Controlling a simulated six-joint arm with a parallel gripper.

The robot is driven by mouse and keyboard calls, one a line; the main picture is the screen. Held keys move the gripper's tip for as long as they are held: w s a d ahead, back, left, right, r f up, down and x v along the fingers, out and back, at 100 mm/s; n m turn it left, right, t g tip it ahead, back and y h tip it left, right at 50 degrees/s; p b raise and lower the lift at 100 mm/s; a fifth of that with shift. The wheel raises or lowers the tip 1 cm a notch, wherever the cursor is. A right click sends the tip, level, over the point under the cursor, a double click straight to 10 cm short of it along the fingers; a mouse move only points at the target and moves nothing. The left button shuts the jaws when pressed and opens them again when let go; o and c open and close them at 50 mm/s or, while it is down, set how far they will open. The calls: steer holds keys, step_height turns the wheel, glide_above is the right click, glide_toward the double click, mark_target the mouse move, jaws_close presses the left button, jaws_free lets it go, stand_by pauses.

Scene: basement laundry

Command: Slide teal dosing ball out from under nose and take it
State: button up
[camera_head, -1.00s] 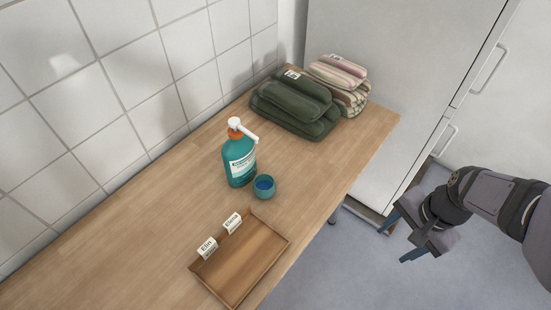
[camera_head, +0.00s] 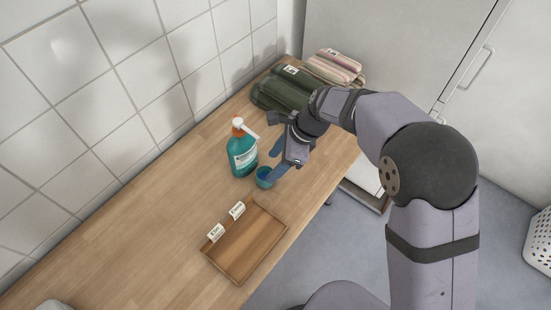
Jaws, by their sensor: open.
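The teal dosing ball (camera_head: 263,179) is a small open cup standing on the wooden counter. It sits just right of the teal pump bottle (camera_head: 242,157), below the end of the white pump nose (camera_head: 249,132). My gripper (camera_head: 276,165) is open and reaches down from the upper right. Its blue fingers are at the dosing ball and hide part of its right and upper rim. I cannot tell whether they touch it.
A wooden tray (camera_head: 268,262) with two name labels, one reading "Elin", lies in front on the counter (camera_head: 130,248). Folded dark green towels (camera_head: 278,88) and striped towels (camera_head: 336,66) lie behind my gripper. The tiled wall runs along the left. The left counter is mostly clear.

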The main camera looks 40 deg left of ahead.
mark_target(265, 174)
steer(key=shift+f, duration=0.1)
steer(key=shift+p+x, duration=0.35)
steer(key=shift+x, duration=3.2)
steer(key=c, duration=0.8)
